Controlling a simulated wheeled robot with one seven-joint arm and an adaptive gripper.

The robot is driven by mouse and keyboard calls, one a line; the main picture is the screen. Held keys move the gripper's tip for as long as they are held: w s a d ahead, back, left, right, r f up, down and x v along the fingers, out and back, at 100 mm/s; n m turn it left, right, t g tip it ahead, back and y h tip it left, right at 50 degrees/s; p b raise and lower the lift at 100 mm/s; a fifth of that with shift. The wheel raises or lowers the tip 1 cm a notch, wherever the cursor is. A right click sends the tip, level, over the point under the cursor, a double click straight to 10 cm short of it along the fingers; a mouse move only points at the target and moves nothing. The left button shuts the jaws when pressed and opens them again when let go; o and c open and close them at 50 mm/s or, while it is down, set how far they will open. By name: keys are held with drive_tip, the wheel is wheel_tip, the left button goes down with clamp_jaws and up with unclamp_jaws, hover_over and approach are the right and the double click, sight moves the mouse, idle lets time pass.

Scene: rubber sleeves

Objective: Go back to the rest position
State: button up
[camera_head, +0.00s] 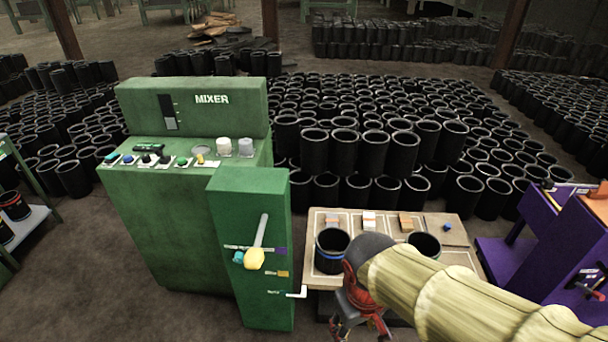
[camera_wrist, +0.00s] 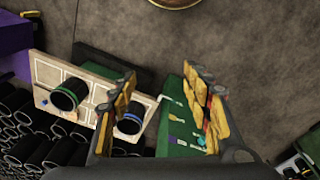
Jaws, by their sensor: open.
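My gripper (camera_head: 358,308) hangs at the front of the wooden board, at the end of my arm, which comes in from the lower right. In the wrist view my gripper (camera_wrist: 165,105) has its two yellow-padded fingers wide apart with nothing between them. The board (camera_head: 455,262) carries two black sleeves. The left sleeve (camera_head: 331,262) has a blue band and stands upright next to my gripper. The right sleeve (camera_head: 425,243) is partly hidden behind my arm. In the wrist view the blue-banded sleeve (camera_wrist: 130,122) is by the left finger, and the other sleeve (camera_wrist: 68,95) has a green band.
A green mixer (camera_head: 150,220) with a control panel and a lever box (camera_head: 250,290) stands left of the board. A purple machine (camera_head: 520,260) stands on the right. Many black sleeves (camera_head: 372,150) fill the floor behind. Open floor (camera_wrist: 230,40) shows in the wrist view.

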drive_tip(key=s+d+r+m+t, duration=0.1)
drive_tip(key=d+r+m+t, duration=0.1)
drive_tip(key=d+r, duration=0.2)
drive_tip(key=s+d+r+m+t, duration=0.1)
drive_tip(key=d+r+m+t, duration=0.1)
drive_tip(key=d+r, duration=0.2)
drive_tip(key=shift+s+d+r+t+p, duration=0.15)
drive_tip(key=shift+s+r+t+p, duration=0.2)
drive_tip(key=shift+r, duration=1.55)
